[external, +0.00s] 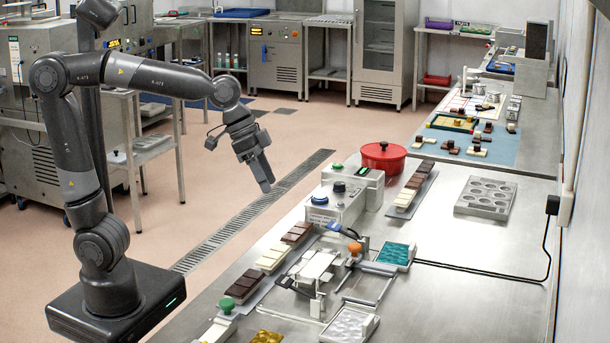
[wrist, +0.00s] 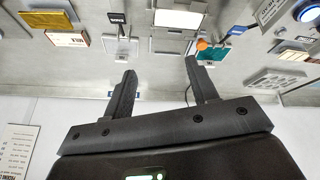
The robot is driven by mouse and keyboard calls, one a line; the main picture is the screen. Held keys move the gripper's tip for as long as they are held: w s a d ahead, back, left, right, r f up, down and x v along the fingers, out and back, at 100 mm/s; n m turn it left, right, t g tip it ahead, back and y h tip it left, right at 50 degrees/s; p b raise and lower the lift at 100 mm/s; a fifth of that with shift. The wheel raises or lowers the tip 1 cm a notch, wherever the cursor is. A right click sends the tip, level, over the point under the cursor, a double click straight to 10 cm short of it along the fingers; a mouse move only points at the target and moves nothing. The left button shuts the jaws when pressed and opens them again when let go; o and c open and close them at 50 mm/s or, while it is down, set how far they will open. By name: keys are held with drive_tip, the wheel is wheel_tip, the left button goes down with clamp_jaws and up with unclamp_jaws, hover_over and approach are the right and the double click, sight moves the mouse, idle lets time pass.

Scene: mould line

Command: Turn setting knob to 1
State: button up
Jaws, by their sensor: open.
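The control box (external: 345,203) is a light grey machine on the bench, with a black setting knob (external: 339,187) on its top. A blue button (external: 320,200) sits in front of the knob, and a small display (external: 364,171) is behind it. The number the knob points at is too small to read. My gripper (external: 266,185) is open and empty, in the air left of the box and apart from it. In the wrist view, my gripper's two fingers (wrist: 160,68) are spread. The lit blue button (wrist: 307,13) shows at the upper right there; I cannot make out the knob.
A red lidded pot (external: 384,158) stands close behind the box. A metal frame with an orange ball handle (external: 355,248) and a teal mould (external: 396,254) lie in front. Chocolate bars lie on trays nearby. A grey mould (external: 485,196) is at the right, with bare bench around it.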

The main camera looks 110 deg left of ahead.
drive_tip(key=w+a+f+n+y, duration=0.1)
drive_tip(key=a, duration=0.8)
drive_tip(key=w+a+f+n, duration=0.1)
drive_tip(key=w+a+n, duration=0.1)
drive_tip(key=a, duration=0.8)
drive_tip(key=n+g+y, duration=0.2)
approach(340, 183)
drive_tip(key=x, duration=0.8)
drive_tip(key=shift+f, duration=0.25)
drive_tip(key=shift+c, duration=0.5)
drive_tip(key=c, duration=0.9)
drive_tip(key=shift+o, duration=0.2)
